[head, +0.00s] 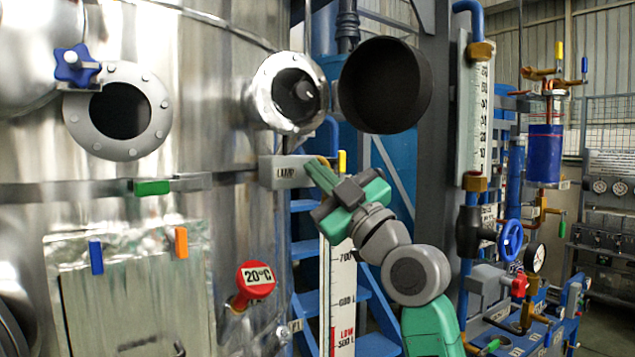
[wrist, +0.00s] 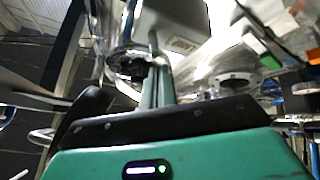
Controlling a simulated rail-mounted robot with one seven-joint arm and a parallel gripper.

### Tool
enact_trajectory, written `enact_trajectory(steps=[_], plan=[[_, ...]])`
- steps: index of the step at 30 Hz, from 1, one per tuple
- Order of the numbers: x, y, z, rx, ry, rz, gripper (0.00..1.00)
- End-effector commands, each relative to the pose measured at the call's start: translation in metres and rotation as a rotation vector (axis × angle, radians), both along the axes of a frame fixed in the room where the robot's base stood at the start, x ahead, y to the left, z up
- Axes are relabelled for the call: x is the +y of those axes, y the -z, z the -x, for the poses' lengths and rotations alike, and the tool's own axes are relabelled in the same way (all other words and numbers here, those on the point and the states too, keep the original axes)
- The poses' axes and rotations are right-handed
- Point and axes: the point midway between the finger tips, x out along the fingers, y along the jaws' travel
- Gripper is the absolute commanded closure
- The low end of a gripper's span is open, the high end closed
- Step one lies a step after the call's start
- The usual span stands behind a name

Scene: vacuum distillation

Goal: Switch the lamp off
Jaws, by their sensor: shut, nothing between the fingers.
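The grey lamp box (head: 283,172), with a label that seems to read LAMP, is fixed to the side of the steel vessel, below a round metal port (head: 287,92). My gripper (head: 316,169) is shut and empty, with its fingertips at the right end of this box. I cannot tell whether they touch it. The switch itself is not clearly seen; the fingers may hide it. In the wrist view my shut fingers (wrist: 155,62) point up at a grey box-like surface (wrist: 182,22), probably the lamp box.
A black round cover (head: 385,85) stands open beside the port, above my gripper. A yellow handle (head: 342,161) is close to the right of the fingers. A level scale (head: 342,290) and blue stairs (head: 305,250) are below. A red 20°C knob (head: 254,280) is lower left.

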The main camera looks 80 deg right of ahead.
Motion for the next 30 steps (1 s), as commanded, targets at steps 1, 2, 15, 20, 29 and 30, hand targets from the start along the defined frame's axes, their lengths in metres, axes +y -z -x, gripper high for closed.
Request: enact_trajectory(steps=[1, 2, 15, 20, 29, 30], plan=[[0.007, -0.014, -0.003, -0.002, -0.006, 0.003, 1.00], [0.011, -0.019, -0.004, -0.001, -0.006, 0.004, 1.00], [0.052, 0.035, 0.053, -0.002, -0.004, 0.000, 1.00], [0.057, 0.042, 0.060, 0.000, -0.007, 0.000, 1.00], [0.058, 0.042, 0.061, -0.001, -0.006, 0.001, 1.00], [0.058, 0.042, 0.061, -0.001, -0.006, 0.001, 1.00]])
